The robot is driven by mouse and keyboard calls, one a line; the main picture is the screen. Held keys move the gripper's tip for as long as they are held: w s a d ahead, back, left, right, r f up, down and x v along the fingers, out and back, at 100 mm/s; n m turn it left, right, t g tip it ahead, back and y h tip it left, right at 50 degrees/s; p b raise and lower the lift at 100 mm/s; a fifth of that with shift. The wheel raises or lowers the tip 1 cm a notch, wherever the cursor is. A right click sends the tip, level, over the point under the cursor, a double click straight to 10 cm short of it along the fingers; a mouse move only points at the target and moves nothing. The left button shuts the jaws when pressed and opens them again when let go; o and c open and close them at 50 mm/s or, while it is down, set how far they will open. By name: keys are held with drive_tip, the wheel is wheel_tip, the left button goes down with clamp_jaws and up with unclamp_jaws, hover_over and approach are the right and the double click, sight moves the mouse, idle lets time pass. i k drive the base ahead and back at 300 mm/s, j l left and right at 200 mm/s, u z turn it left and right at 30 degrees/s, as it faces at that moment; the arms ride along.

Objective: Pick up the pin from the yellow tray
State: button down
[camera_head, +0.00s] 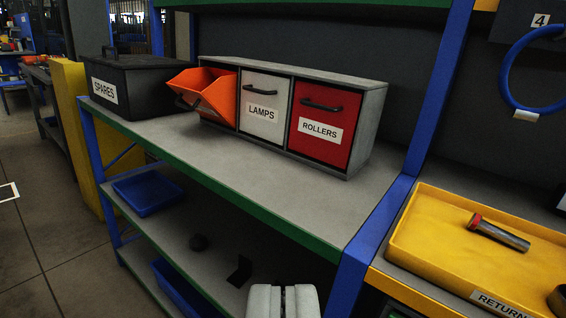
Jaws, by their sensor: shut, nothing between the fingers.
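The yellow tray (425,236) sits on a bench at the right, with a label starting "RETURN" on its front. The pin (503,236), a grey metal cylinder with a red end, lies on its side in the tray. A dark round thing (560,298) shows at the tray's right front, cut off by the picture edge. My gripper (283,290) shows at the bottom middle, pale, shut and empty. It is left of the tray and apart from it, in front of the shelf unit.
A grey cabinet (378,100) holds an open orange bin (208,92), a white LAMPS drawer (263,92) and a red ROLLERS drawer (322,122). A black SPARES box (145,80) stands left. A blue post (375,240) rises between gripper and tray. The shelf front is clear.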

sight(476, 222)
drive_tip(key=l+u, duration=0.2)
drive_tip(key=l, duration=0.4)
drive_tip(key=l+u, duration=0.15)
drive_tip(key=l, duration=0.5)
drive_tip(key=k+l+u, duration=0.2)
drive_tip(key=l, duration=0.4)
